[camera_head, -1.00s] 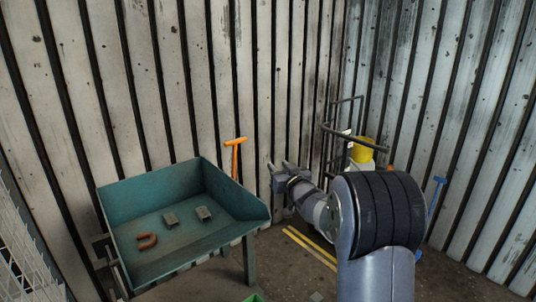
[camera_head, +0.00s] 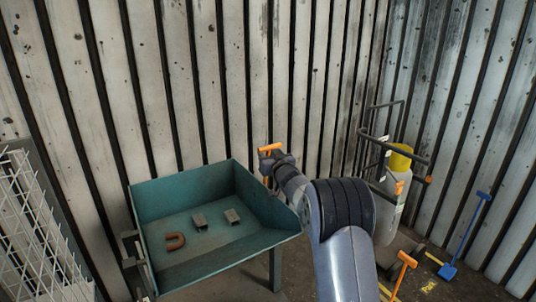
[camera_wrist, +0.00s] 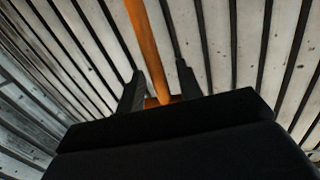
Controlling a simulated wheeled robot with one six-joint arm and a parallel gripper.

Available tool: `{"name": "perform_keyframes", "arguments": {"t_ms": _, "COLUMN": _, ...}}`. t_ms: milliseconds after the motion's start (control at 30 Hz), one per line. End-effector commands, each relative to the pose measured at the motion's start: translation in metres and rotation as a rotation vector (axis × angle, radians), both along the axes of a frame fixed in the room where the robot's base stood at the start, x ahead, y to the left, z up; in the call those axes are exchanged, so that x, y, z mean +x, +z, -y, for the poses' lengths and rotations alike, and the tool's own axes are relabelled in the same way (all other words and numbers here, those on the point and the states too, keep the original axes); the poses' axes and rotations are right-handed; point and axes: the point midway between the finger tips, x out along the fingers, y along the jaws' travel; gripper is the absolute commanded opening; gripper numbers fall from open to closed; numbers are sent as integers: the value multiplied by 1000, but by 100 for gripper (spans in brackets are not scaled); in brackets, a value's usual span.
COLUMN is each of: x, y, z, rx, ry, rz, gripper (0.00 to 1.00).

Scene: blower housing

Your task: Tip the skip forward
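The skip is a teal open-topped bin (camera_head: 165,199) on legs, standing level at the left of the head view. An orange T-shaped handle (camera_head: 269,149) rises behind its right back corner; its lower end is hidden, so I cannot tell whether it joins the skip. My gripper (camera_head: 276,160) is at the top of this handle, partly hidden by my own wrist. In the wrist view, the handle's orange bar (camera_wrist: 150,45) runs between the two dark fingers (camera_wrist: 160,85). Gaps show on both sides of the bar, and the fingers look apart. A short orange crosspiece lies low between them.
A rusty horseshoe-shaped piece (camera_head: 175,241) and two small grey blocks (camera_head: 199,221) lie in the skip. A trolley with a yellow-topped cylinder (camera_head: 399,160), an orange handle (camera_head: 405,262) and a blue shovel (camera_head: 466,238) are at right. A corrugated wall is close behind.

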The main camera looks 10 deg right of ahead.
Motion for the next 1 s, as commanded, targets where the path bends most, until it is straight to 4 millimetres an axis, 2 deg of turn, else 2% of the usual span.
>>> {"name": "perform_keyframes", "arguments": {"t_ms": 267, "x": 1, "y": 0, "z": 0, "rx": 0, "ry": 0, "rz": 0, "gripper": 34}}
{"name": "perform_keyframes", "arguments": {"t_ms": 700, "x": 1, "y": 0, "z": 0, "rx": 0, "ry": 0, "rz": 0, "gripper": 0}}
{"name": "perform_keyframes", "arguments": {"t_ms": 1000, "x": 1, "y": 0, "z": 0, "rx": 0, "ry": 0, "rz": 0, "gripper": 0}}
